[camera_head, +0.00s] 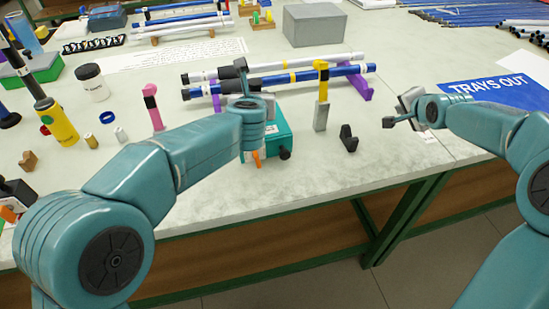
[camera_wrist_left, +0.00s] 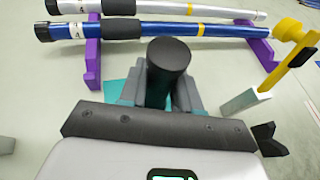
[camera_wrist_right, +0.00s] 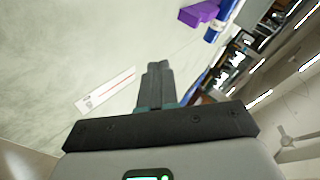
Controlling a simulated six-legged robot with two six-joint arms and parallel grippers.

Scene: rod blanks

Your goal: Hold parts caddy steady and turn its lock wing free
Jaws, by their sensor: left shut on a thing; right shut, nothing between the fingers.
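The parts caddy, a teal box (camera_head: 279,131), stands near the front edge of the table, partly hidden behind my left arm. In the left wrist view my left gripper (camera_wrist_left: 168,95) is shut on this thick dark handle (camera_wrist_left: 168,58), with teal showing beneath. An orange tab (camera_head: 257,158) and a black knob (camera_head: 285,153) are on the caddy's near side; I cannot tell which is the lock wing. My right gripper (camera_head: 389,122) is shut and empty, to the right of the caddy and apart from it; its closed fingers show in the right wrist view (camera_wrist_right: 156,82).
A blue rod (camera_head: 340,72) and a white rod lie on purple stands behind the caddy. A yellow-topped post (camera_head: 321,90) and a black clip (camera_head: 348,138) stand to its right. A pink post (camera_head: 152,106) is left. Bare table lies between clip and right gripper.

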